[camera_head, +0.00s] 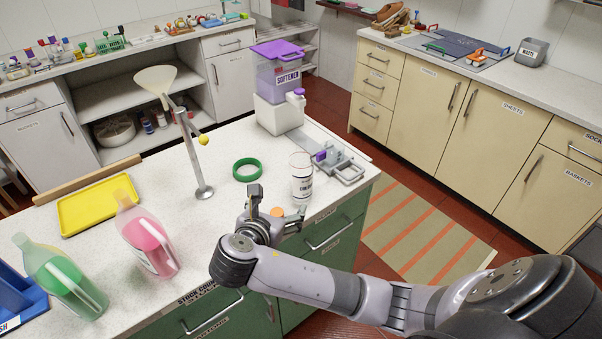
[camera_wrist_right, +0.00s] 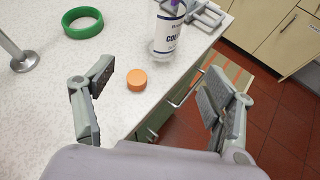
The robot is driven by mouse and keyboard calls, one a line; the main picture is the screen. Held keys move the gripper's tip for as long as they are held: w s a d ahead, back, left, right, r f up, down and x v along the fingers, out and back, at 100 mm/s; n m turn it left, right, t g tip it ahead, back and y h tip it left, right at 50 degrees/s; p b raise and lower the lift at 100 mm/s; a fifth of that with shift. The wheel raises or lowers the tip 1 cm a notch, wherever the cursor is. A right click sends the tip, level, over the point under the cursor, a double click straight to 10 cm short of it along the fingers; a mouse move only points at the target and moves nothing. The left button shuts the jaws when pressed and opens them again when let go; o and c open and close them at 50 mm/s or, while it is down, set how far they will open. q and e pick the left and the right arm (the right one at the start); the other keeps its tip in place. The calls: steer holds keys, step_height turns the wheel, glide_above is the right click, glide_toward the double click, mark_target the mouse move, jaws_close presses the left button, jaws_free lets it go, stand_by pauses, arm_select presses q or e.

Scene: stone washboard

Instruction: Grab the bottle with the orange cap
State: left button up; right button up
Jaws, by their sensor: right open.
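A clear, white-labelled bottle (camera_head: 301,182) stands upright near the counter's right edge, its top without a visible cap. It also shows in the right wrist view (camera_wrist_right: 167,34), cut off at the top. A round orange cap (camera_head: 277,211) lies by itself on the counter in front of the bottle; it also shows in the wrist view (camera_wrist_right: 137,80). My right gripper (camera_head: 276,204) is open and empty over the counter edge. In the wrist view its fingers (camera_wrist_right: 160,72) stand wide apart, with the cap between and beyond them and the bottle farther off. My left gripper is not in view.
A green ring (camera_head: 247,170) and a metal stand with a funnel (camera_head: 190,150) are left of the bottle. A metal clamp device (camera_head: 325,160) and softener dispenser (camera_head: 277,85) stand behind. Pink (camera_head: 148,240) and green (camera_head: 62,280) bottles stand front left, near a yellow tray (camera_head: 95,207).

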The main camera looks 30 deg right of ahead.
mark_target(298, 178)
steer(key=shift+n+h, duration=0.5)
steer(key=x, duration=0.3)
steer(key=r+p+x, duration=0.1)
steer(key=x, duration=0.3)
steer(key=w+r+p+x, duration=0.1)
steer(key=x, duration=0.3)
steer(key=shift+w+d+r, duration=0.1)
steer(key=shift+d, duration=0.4)
steer(key=p+x, duration=0.1)
steer(key=x, duration=0.3)
steer(key=shift+w+d+f, duration=0.15)
steer(key=shift+d+f, duration=0.1)
steer(key=shift+d, duration=0.1)
steer(key=shift+w+d+f, duration=0.2)
steer(key=c, duration=1.1)
